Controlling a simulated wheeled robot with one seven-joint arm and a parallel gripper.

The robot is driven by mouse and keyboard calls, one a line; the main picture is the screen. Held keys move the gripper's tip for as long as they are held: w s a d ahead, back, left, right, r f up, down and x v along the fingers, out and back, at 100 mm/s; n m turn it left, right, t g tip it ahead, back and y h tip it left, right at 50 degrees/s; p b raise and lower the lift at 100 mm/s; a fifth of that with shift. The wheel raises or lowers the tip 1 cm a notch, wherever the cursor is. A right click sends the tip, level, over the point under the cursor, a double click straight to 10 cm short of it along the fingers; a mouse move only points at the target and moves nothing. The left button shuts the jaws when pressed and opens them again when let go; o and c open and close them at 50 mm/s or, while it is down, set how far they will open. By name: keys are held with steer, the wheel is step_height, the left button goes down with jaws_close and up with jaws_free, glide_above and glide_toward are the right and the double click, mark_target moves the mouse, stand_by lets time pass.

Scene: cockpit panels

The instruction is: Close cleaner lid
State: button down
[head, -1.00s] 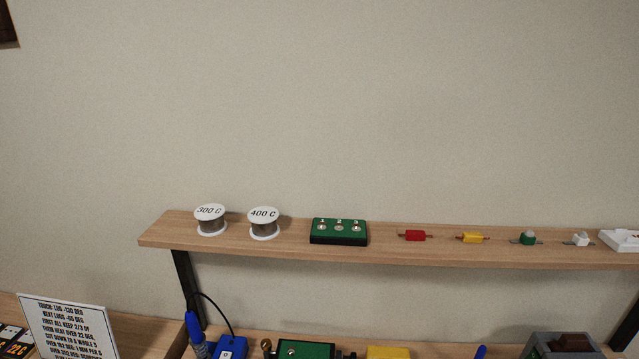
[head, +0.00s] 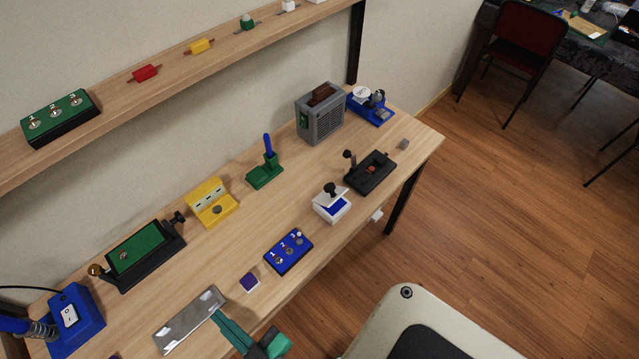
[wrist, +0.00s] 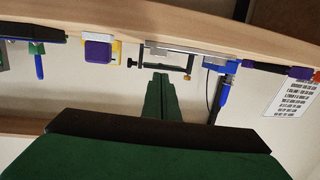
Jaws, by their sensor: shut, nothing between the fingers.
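The cleaner (head: 331,211) is a small white box with blue inside, near the table's front edge in the head view. Its white lid (head: 326,196) with a black knob stands tilted up, open. My gripper (head: 219,319) has green fingers and is at the bottom of the head view, left of the cleaner and apart from it, by a grey metal plate. In the wrist view my gripper's fingers (wrist: 160,78) are together with nothing between them. I cannot make out the cleaner in the wrist view.
A blue numbered panel (head: 288,251) and a small purple-topped block (head: 250,282) lie between my gripper and the cleaner. A black fixture (head: 371,172) sits right of the cleaner. The grey plate (head: 188,322) lies at lower left. A shelf (head: 190,75) runs above the table's back.

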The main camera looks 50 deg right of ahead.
steer(key=shift+m+t+h, duration=0.3)
steer(key=shift+m+h, duration=0.1)
steer(key=w+r, duration=0.1)
steer(key=w, duration=0.2)
steer(key=w+r, duration=0.1)
steer(key=w, duration=0.3)
steer(key=w+d+r, duration=0.1)
steer(key=w, duration=0.3)
steer(key=shift+r, duration=0.2)
steer(key=w+d+r+m+g+h, duration=0.1)
steer(key=w+d+m+g+h, duration=0.3)
steer(key=d, duration=0.6)
steer(key=w+d+r+g+h, duration=0.1)
steer(key=w+d+g+h, duration=0.2)
steer(key=w+d+h, duration=0.35)
steer(key=s+d+r+m+g+h, duration=0.45)
steer(key=s+d+g, duration=0.35)
steer(key=d, duration=0.2)
steer(key=m+g, duration=0.4)
steer(key=g, duration=0.2)
glide_above(318, 201)
steer(key=shift+w+d+f+y, duration=0.15)
steer(key=shift+w+f, duration=0.1)
steer(key=shift+f, duration=0.4)
steer(key=shift+w+f+y, duration=0.15)
steer(key=shift+w+f, duration=0.05)
steer(key=shift+f, duration=0.4)
steer(key=shift+s+f, duration=0.35)
steer(key=shift+f, duration=0.15)
